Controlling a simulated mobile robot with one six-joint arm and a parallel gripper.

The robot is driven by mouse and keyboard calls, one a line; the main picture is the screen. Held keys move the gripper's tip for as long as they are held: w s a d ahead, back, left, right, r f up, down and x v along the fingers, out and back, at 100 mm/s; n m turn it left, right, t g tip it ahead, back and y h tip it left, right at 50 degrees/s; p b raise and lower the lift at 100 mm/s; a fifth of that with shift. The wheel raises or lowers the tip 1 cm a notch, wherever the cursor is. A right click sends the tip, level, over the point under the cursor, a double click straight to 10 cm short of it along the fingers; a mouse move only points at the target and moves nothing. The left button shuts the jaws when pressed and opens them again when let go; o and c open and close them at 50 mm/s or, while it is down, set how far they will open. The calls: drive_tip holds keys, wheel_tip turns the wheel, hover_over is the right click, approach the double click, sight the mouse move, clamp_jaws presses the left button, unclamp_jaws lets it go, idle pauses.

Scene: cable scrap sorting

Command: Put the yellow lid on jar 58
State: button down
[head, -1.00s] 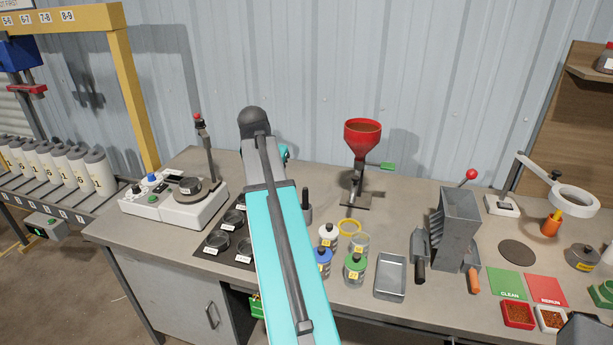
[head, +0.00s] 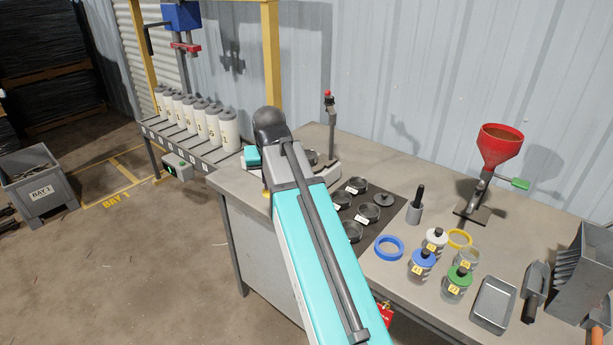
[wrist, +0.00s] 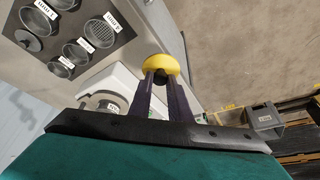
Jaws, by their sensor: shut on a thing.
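The yellow lid (wrist: 160,62) is between the fingertips of my gripper (wrist: 162,78) in the wrist view, with a dark part at its middle. It is held off the bench, beyond the bench's edge in that view. My arm hides the gripper in the head view. An open clear jar (head: 467,258) stands on the bench at right, among jars with a white lid (head: 435,235), a blue lid (head: 423,258) and a green lid (head: 459,276). The number labels are too small to read, so I cannot tell which is jar 58.
Sieves sit on a dark mat (head: 395,203). White bottles (head: 229,130) line a rack at left.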

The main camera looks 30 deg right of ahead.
drive_tip(key=a+n+y, duration=0.1)
drive_tip(key=a+n, duration=0.2)
drive_tip(key=a, duration=1)
drive_tip(key=shift+w+f+n+b, duration=0.25)
drive_tip(key=shift+f+n+b, duration=0.05)
drive_tip(key=shift+n, duration=0.1)
drive_tip(key=shift+a, duration=0.15)
